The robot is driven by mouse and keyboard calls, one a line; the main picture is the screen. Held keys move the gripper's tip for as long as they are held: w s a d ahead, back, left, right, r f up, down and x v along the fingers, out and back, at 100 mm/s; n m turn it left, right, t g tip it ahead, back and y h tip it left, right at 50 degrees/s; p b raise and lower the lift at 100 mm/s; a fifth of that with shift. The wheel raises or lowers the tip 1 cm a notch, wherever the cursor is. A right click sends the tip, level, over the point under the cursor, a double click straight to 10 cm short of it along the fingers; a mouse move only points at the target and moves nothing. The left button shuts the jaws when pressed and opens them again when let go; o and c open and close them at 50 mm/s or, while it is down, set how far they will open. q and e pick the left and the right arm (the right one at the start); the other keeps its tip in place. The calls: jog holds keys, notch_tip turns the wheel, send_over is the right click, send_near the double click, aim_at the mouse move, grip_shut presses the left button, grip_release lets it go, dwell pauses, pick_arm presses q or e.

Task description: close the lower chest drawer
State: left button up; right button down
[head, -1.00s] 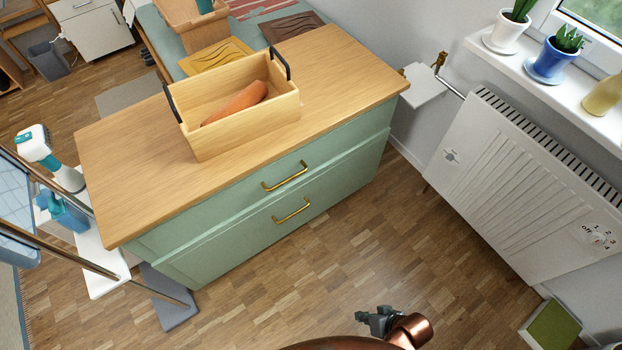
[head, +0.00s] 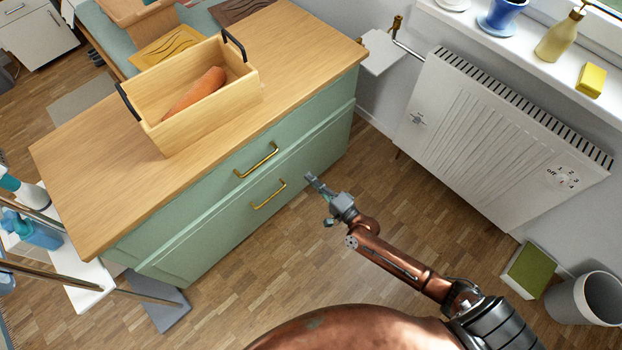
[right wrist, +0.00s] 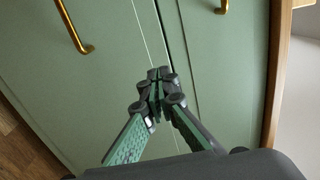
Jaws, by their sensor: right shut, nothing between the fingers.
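The green chest has two drawer fronts with brass handles. The lower drawer (head: 225,215) stands slightly proud of the upper drawer (head: 215,180), with a narrow ledge along its top edge. In the right wrist view the lower drawer (right wrist: 75,95) fills the left side, its handle (right wrist: 72,28) at top left. My right gripper (head: 309,178) is shut and empty, in front of the chest's right part, right of the handles. In the right wrist view its fingertips (right wrist: 158,75) are near the seam between the drawers; I cannot tell whether they touch. My left gripper is not in view.
A wooden box (head: 205,105) with a carrot (head: 195,91) stands on the wooden chest top (head: 75,170). A white radiator (head: 490,140) is on the right wall. A green-topped box (head: 528,270) and grey bin (head: 588,298) stand at lower right. Floor before the chest is clear.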

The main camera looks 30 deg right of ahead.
aim_at(286, 155)
jog(key=b+x, duration=0.2)
jog(key=x, duration=0.7)
jog(key=shift+w+a+f, duration=0.1)
jog(key=shift+w+f, duration=0.1)
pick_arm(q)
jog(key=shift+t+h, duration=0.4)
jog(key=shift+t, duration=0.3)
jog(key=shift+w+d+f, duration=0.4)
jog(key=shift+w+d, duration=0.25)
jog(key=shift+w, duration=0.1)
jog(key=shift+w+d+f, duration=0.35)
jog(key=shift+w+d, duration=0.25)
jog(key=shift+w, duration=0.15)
pick_arm(e)
jog(key=shift+w+a+r, duration=0.1)
jog(key=shift+w+a, duration=0.05)
jog(key=shift+w, duration=0.4)
